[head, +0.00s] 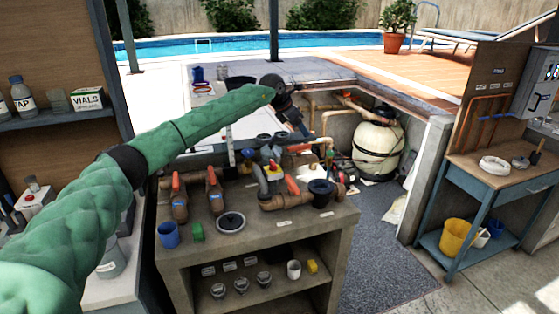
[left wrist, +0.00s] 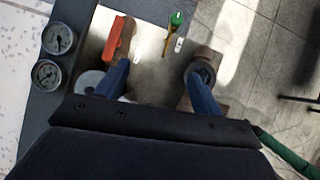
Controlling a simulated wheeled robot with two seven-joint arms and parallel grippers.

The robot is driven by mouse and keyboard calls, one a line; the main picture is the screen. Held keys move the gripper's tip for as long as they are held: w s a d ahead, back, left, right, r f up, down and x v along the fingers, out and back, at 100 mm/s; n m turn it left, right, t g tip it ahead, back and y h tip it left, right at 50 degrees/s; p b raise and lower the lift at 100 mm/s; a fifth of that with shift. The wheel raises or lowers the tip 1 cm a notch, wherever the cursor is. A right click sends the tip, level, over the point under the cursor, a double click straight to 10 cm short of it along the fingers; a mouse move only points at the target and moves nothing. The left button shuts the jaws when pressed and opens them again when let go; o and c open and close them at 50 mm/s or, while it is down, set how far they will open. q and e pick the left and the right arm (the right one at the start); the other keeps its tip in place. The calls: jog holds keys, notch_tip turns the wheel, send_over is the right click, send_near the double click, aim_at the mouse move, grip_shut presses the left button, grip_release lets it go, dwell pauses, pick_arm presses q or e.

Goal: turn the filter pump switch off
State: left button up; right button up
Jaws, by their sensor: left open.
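I cannot pick out the filter pump switch for certain in either view. A grey box (head: 535,97) with small details is on the board at the far right of the head view; its markings are too small to read. My left arm, in a green sleeve, reaches across to the back of the pit. Its dark left gripper (head: 288,103) is far from that box. In the left wrist view the two blue fingers of my left gripper (left wrist: 158,70) are spread with nothing between them. A red handle (left wrist: 116,38) and a green knob (left wrist: 177,19) lie beyond them. My right gripper is not seen.
A concrete bench (head: 315,228) with pipes and valves stands in front. A cream filter tank (head: 378,150) stands in the pit. A blue workbench (head: 478,183) is at right. Two round gauges (left wrist: 53,56) show in the left wrist view. The grey floor between is mostly clear.

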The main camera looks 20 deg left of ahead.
aim_at(273, 163)
pick_arm(q)
jog(key=s+a+f+g+y, duration=0.1)
jog(key=s+a, duration=0.1)
jog(key=s+a+f+g+y, duration=0.1)
jog(key=s+a+g+y, duration=0.1)
jog(key=s+a+f+m+g+y, duration=0.1)
jog(key=s+a, duration=0.1)
jog(key=a, duration=0.1)
jog(key=shift+s+f+y, duration=0.15)
jog(key=shift+s+y, duration=0.1)
jog(key=shift+y, duration=0.05)
jog(key=shift+s+a+f+g, duration=0.1)
jog(key=shift+s+a+g, duration=0.15)
jog(key=shift+s+g, duration=0.15)
jog(key=shift+d+f+p, duration=0.1)
jog(key=shift+f+p, duration=1.7)
jog(key=shift+f, duration=2.05)
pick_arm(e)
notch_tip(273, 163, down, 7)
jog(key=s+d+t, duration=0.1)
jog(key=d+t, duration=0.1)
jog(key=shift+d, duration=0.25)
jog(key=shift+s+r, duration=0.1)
pick_arm(q)
jog(key=c, duration=1)
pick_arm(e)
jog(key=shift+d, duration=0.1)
